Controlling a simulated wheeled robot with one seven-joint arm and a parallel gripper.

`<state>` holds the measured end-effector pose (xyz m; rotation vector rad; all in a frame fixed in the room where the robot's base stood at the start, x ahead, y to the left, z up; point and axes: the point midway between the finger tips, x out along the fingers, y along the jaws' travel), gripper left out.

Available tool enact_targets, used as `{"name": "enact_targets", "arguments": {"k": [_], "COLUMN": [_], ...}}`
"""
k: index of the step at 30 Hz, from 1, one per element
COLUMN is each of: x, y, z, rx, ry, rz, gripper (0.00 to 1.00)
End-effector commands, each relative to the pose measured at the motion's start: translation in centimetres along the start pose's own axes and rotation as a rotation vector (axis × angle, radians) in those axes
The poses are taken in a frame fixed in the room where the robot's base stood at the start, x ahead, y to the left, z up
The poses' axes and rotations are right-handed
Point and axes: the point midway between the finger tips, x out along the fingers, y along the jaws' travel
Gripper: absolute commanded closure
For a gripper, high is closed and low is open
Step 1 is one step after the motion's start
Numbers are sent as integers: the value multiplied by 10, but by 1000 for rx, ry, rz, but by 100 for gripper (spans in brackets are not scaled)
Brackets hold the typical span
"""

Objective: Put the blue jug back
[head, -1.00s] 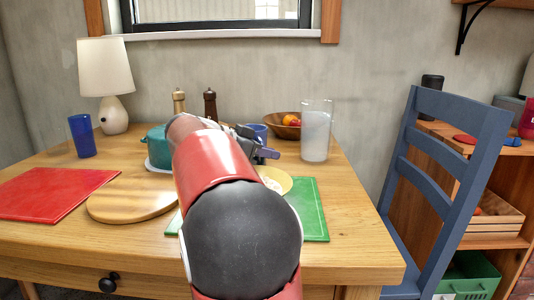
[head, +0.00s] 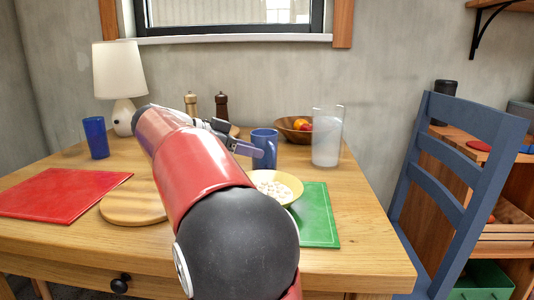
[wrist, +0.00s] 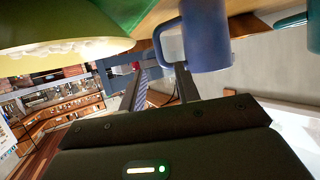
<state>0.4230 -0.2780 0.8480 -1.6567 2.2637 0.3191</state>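The blue jug (head: 264,150) stands upright on the table, behind the yellow bowl and left of the tall clear pitcher. In the wrist view, which is upside down, the jug (wrist: 207,35) hangs at the top with its handle on the left side. My gripper (head: 254,146) is beside the jug on its left, close to the handle. In the wrist view its two fingers (wrist: 159,68) are apart, with the handle near the tips. I cannot tell whether they touch it. Nothing is clearly held.
The yellow bowl (head: 282,188) overlaps the green mat (head: 316,222) close by. The clear pitcher (head: 327,137) and wooden fruit bowl (head: 289,131) stand behind. A blue tumbler (head: 96,138), lamp (head: 119,75), red mat (head: 62,193) and round board (head: 134,207) are left. A blue chair (head: 460,170) is right.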

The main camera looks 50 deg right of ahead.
Motion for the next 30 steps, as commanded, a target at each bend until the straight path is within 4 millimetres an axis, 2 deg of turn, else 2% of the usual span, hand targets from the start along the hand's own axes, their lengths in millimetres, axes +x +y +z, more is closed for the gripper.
{"name": "enact_targets", "arguments": {"k": [3,8,26,30], "x": [-20,-32,-34,-41], "y": [-1,0,0,0], "z": [0,0,-1,-18], "rx": [-1,-1,0,0], "ry": [0,0,0,0], "rz": [-3,0,1,1], "gripper": [68,68,68,68]}}
